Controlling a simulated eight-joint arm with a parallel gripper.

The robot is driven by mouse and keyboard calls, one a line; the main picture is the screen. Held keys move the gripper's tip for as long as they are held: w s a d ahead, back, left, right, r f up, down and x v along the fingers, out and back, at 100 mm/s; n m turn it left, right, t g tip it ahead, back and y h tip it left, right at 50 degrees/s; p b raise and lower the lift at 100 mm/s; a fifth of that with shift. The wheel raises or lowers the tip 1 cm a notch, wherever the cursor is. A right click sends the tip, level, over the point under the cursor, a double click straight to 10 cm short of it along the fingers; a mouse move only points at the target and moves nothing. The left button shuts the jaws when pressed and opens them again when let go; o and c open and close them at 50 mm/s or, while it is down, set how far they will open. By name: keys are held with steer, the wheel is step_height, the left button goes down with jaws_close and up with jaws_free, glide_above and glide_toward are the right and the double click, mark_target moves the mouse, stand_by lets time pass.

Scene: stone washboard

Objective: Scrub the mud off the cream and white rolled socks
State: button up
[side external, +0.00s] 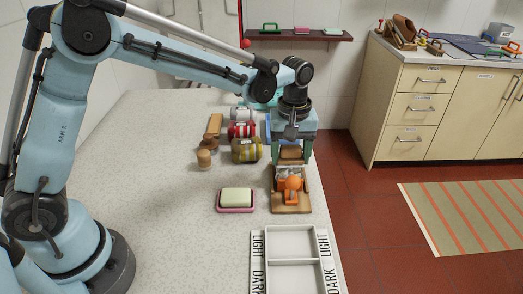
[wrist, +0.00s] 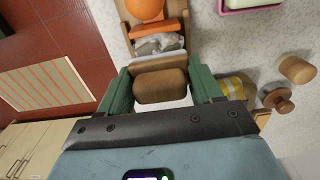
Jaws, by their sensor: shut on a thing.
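My gripper (side external: 291,152) points down at the far end of a wooden stand (side external: 291,208). Its green fingers are shut on a brown block (wrist: 160,87), one on each side, in the wrist view. A crumpled white and grey bundle (wrist: 158,44), perhaps the socks, sits in the stand just beyond the block; it also shows in the side view (side external: 287,172). An orange clamp-like part (side external: 291,184) stands at the bundle's near side. I cannot tell whether the block touches the bundle, or see its underside.
Striped rolls, one yellow (side external: 246,150) and one red (side external: 242,130), lie left of my gripper. Wooden pegs (side external: 204,158) stand beside them. A soap bar (side external: 237,195) sits in a pink dish. A white LIGHT/DARK tray (side external: 293,232) is at the front. The left tabletop is clear.

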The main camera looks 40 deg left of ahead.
steer(key=shift+w+a, duration=1.05)
steer(key=shift+s+d, duration=1.6)
steer(key=shift+w+a, duration=1.75)
steer(key=shift+s+d, duration=1.8)
steer(key=shift+w+a, duration=1.7)
steer(key=shift+s+d, duration=1.65)
steer(key=shift+w+a, duration=1.55)
steer(key=shift+w+a+r, duration=0.1)
steer(key=shift+w+a, duration=0.05)
step_height(320, 180, up, 8)
